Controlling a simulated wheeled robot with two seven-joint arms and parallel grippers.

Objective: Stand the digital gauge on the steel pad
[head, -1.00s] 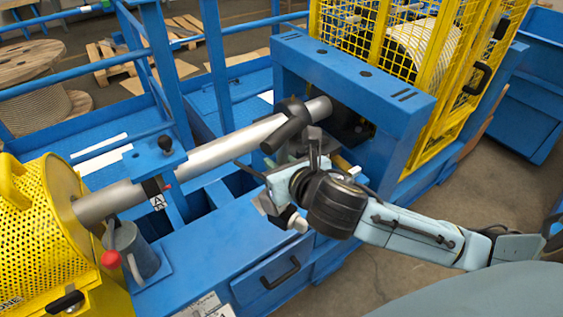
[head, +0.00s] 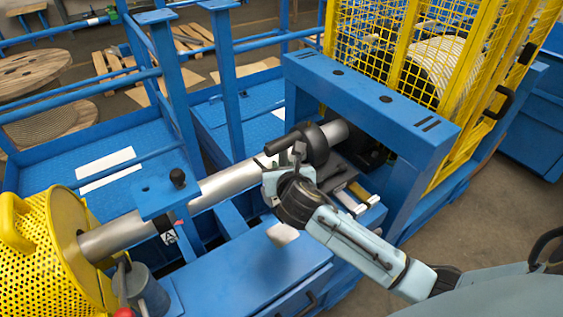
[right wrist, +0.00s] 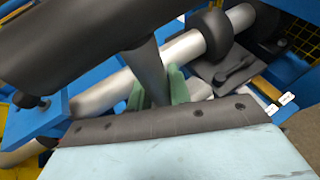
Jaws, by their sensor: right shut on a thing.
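My right gripper (right wrist: 157,93) is shut on the narrow stem of a dark grey, T-shaped thing (right wrist: 75,32), whose thick cylindrical bar fills the upper left of the right wrist view. I see no display on it, so I cannot tell whether it is the digital gauge. In the head view this bar (head: 281,146) shows beside the dark ring on the shaft; I cannot tell whether they touch. I cannot pick out the steel pad for certain. My left gripper is out of view.
A silver shaft (head: 228,182) with a dark ring (head: 314,146) crosses the bed. A grey plate (right wrist: 222,72) carries dark tools, with labelled bars (head: 357,199) beside it. A blue frame (head: 390,105), yellow cage and yellow perforated guard (head: 35,240) stand around.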

